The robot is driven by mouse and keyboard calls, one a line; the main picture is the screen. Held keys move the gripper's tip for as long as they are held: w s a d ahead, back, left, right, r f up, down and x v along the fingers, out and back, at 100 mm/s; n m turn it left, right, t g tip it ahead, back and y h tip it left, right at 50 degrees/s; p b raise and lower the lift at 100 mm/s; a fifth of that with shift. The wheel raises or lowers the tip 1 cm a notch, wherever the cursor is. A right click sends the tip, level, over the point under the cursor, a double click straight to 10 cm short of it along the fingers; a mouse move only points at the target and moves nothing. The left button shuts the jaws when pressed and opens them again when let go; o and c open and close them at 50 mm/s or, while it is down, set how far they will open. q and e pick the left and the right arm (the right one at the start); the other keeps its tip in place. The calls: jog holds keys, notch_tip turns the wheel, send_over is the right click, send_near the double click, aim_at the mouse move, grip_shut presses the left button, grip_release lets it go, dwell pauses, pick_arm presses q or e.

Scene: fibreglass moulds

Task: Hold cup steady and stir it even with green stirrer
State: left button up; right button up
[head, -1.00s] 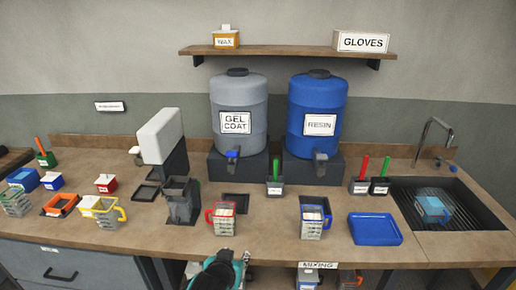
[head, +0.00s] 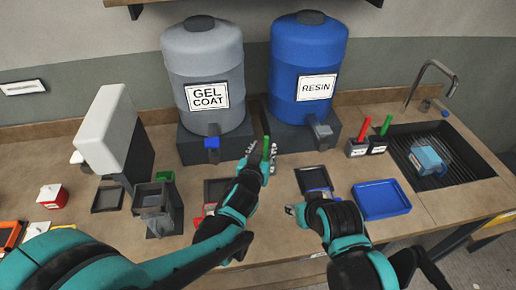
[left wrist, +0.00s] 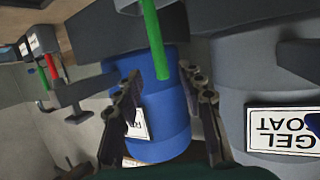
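The green stirrer (head: 266,146) stands near the grey gel coat drum, its holder hidden behind my left gripper. My left gripper (head: 261,156) is at it, with open fingers on either side. In the left wrist view, the stirrer (left wrist: 155,38) shows between and beyond the spread fingertips; contact is not clear. My right gripper (head: 293,210) is low over the front of the counter, its finger opening unclear. A blue-trimmed cup (head: 318,192) is mostly hidden behind it. A red-trimmed cup (head: 208,209) is mostly hidden by my left arm.
The gel coat drum (head: 206,75) and blue resin drum (head: 307,65) stand behind on dark blocks. A blue tray (head: 382,200) lies right of my right gripper. A red stirrer (head: 365,126) and another green one (head: 385,125) stand near the sink (head: 460,165). A grey dispenser (head: 156,208) stands left.

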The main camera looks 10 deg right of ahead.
aim_at(266, 142)
pick_arm(q)
jog(key=b+x, duration=0.1)
jog(key=x, duration=0.3)
jog(key=shift+w+f, duration=0.2)
jog(key=shift+w, duration=0.05)
jog(key=shift+w+d+f, duration=0.1)
jog(key=shift+w+d, duration=0.15)
jog(key=shift+w, duration=0.3)
grip_shut()
jog(key=shift+r+p, duration=4.25)
jog(key=shift+r, duration=1.35)
jog(key=shift+f, duration=0.1)
